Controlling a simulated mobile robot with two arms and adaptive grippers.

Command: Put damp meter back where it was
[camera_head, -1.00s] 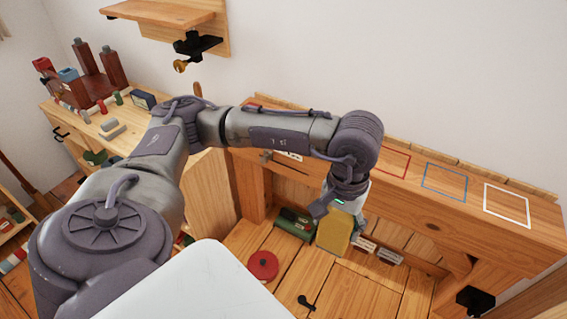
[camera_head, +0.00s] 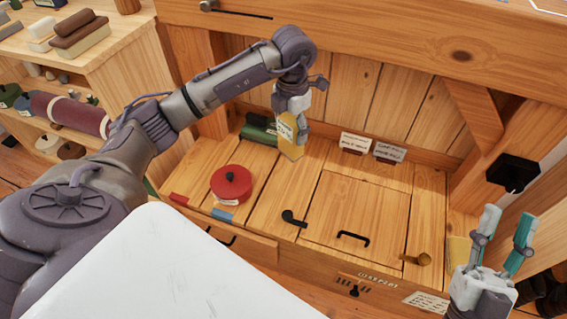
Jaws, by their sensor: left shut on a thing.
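My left gripper (camera_head: 291,104) points down and is shut on a yellow boxy thing with a pale label (camera_head: 291,138), which may be the damp meter. It holds it upright over the back of the wooden bench bed (camera_head: 280,195), between a green case (camera_head: 258,131) and two label cards. I cannot tell whether its bottom edge touches the boards. My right gripper (camera_head: 507,230) is open and empty at the lower right, fingers up.
Label cards (camera_head: 354,143) (camera_head: 390,152) stand at the back with dark bases. A red round tin (camera_head: 231,184) sits to the left. A hatch (camera_head: 355,215) with a black handle, a black hook (camera_head: 294,217) and a brass piece (camera_head: 418,259) lie in front. A shelf beam (camera_head: 400,50) overhangs behind.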

